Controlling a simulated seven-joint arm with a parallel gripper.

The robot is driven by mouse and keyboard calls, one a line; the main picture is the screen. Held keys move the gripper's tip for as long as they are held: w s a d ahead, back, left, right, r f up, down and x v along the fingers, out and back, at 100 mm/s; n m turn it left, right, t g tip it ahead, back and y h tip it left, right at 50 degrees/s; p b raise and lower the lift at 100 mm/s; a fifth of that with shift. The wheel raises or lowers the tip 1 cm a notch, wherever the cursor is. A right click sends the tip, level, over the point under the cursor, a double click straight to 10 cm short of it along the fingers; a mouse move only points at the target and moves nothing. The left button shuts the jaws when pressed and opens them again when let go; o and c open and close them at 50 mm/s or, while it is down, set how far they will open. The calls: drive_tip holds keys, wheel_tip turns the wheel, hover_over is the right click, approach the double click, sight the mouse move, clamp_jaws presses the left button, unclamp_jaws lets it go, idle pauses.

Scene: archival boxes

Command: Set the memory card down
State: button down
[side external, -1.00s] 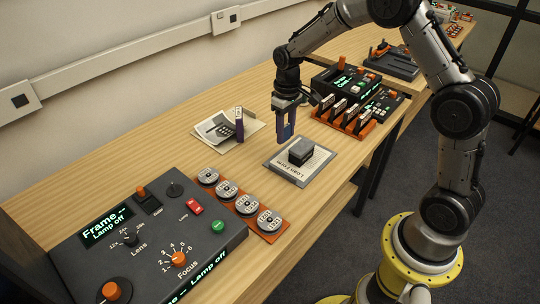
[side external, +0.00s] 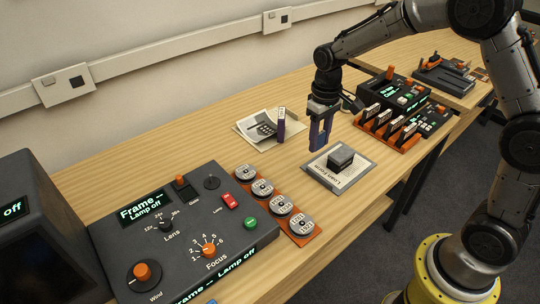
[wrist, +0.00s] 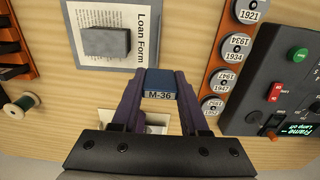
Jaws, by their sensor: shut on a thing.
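My gripper (side external: 320,138) is shut on a blue block-like memory card (wrist: 160,82) labelled M-36, seen between the fingertips in the wrist view. In the side view the fingers point down over the table, just behind and left of the Loan Form sheet (side external: 318,176). Whether the card touches the tabletop is unclear there, as the fingers mostly hide it. A dark grey box (side external: 341,158) sits on the form. It also shows in the wrist view (wrist: 107,42), apart from the card.
A leaflet (side external: 252,127) with a purple upright piece (side external: 281,125) lies behind left. An orange rack (side external: 384,136) with several cards stands right. An orange tray of round tins (side external: 302,240) and a control panel (side external: 190,235) are in front left. Bare wood surrounds the gripper.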

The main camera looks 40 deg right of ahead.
drive_tip(key=a+r, duration=0.1)
drive_tip(key=a, duration=0.2)
hover_over(277, 161)
wheel_tip(277, 161, down, 9)
drive_tip(key=shift+s+r, duration=0.1)
drive_tip(key=shift+s, duration=0.05)
drive_tip(key=shift+f, duration=0.2)
drive_tip(key=shift+w+f, duration=0.15)
drive_tip(key=shift+f, duration=0.65)
drive_tip(key=shift+w+f, duration=0.1)
drive_tip(key=shift+f, duration=0.7)
drive_tip(key=shift+c, duration=2.1)
unclamp_jaws()
drive_tip(key=shift+f, duration=0.15)
